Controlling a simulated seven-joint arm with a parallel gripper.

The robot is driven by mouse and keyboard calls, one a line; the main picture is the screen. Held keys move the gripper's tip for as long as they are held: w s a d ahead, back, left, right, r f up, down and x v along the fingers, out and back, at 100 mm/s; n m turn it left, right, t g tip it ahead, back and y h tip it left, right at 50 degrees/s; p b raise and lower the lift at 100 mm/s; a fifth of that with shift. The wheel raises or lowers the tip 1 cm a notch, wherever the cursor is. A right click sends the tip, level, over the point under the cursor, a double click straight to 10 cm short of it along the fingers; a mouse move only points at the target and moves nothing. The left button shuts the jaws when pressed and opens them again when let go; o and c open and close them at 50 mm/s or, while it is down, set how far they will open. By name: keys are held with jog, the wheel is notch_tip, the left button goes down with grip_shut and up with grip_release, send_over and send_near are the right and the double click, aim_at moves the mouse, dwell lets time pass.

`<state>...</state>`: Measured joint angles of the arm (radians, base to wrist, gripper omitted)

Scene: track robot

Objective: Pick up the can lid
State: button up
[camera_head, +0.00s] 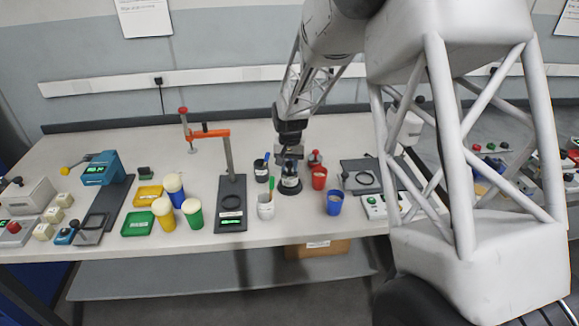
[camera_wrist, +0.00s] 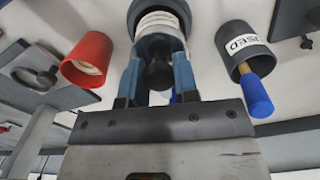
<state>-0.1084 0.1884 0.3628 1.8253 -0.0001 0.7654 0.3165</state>
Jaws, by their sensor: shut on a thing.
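The can lid, a dark piece with a round knob (camera_wrist: 159,75), sits between the two blue fingers of my gripper (camera_wrist: 158,66) in the wrist view. My gripper is shut on the knob. Just beyond it is a can with a white ribbed band (camera_wrist: 160,22) and a dark round rim or base. In the head view my gripper (camera_head: 289,163) points down at the dark can with a pale label (camera_head: 289,183) on the table. The lid itself is too small to make out there, and I cannot tell whether it is clear of the can.
A red cup (camera_head: 319,178) and a blue cup (camera_head: 334,203) stand close on the right. A dark cup with a blue-handled tool (camera_head: 261,172) and a white cup with a green-handled tool (camera_head: 265,207) stand on the left. A dark stand with an orange arm (camera_head: 230,190) is further left.

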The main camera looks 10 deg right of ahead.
jog(key=shift+r, duration=1.55)
jog(key=shift+s+r, duration=0.15)
jog(key=shift+s, duration=0.2)
jog(key=s+d+r, duration=0.1)
jog(key=s, duration=1.4)
jog(key=shift+d+r, duration=0.2)
jog(key=shift+d, duration=0.15)
jog(key=shift+s, duration=0.1)
notch_tip(320, 180, up, 2)
jog(key=g, duration=0.1)
send_over(290, 163)
jog(key=shift+w+r, duration=0.1)
jog(key=shift+w, duration=0.1)
jog(key=shift+f, duration=3.2)
jog(key=shift+f, duration=0.2)
